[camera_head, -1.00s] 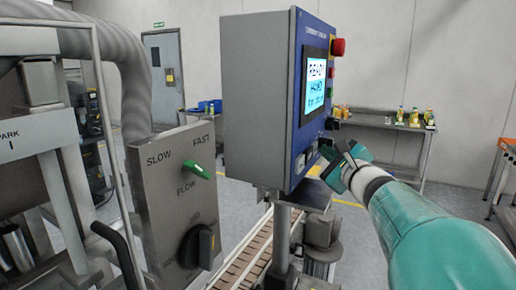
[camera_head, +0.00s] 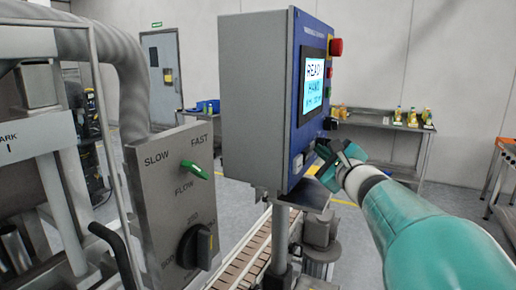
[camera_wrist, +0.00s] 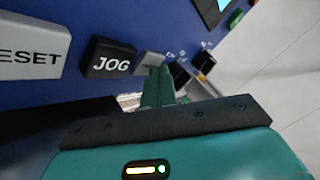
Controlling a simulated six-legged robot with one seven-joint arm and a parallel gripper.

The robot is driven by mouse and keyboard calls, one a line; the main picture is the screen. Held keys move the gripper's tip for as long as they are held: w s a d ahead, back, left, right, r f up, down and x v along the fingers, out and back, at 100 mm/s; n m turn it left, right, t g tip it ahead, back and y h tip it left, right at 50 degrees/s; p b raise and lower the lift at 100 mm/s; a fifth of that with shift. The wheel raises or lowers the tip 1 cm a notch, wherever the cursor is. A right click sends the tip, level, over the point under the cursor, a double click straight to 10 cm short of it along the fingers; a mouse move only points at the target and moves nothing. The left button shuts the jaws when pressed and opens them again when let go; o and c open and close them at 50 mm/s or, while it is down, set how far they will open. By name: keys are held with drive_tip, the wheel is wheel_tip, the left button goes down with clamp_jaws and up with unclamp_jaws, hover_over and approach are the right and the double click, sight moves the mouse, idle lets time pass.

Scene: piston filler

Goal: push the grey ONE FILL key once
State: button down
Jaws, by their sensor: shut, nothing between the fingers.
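A grey key (camera_wrist: 152,58) sits on the blue panel just right of the black JOG key (camera_wrist: 110,59) in the wrist view. My fingers cover its lower part, and no label on it can be read. My gripper (camera_wrist: 157,72) is shut and empty, with its fingertips in front of this grey key. I cannot tell whether they touch it. In the head view my gripper (camera_head: 325,150) is at the lower part of the panel face, and it hides the keys there.
The control box (camera_head: 255,95) has a lit screen (camera_head: 314,82) and a red button (camera_head: 336,47). A pale RESET key (camera_wrist: 33,50) lies left of JOG. Black knobs (camera_wrist: 182,72) lie to the right. A flow plate (camera_head: 170,200) with a green lever (camera_head: 196,170) stands left.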

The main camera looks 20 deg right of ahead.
drive_tip(key=shift+s+d, duration=0.5)
drive_tip(key=shift+s, duration=0.15)
drive_tip(key=shift+s+d, duration=0.1)
drive_tip(key=s+d, duration=0.1)
drive_tip(key=s, duration=0.1)
drive_tip(key=s+d, duration=0.1)
drive_tip(key=d, duration=0.1)
drive_tip(key=shift+s, duration=0.4)
drive_tip(key=shift+s+a, duration=0.1)
idle(0.6)
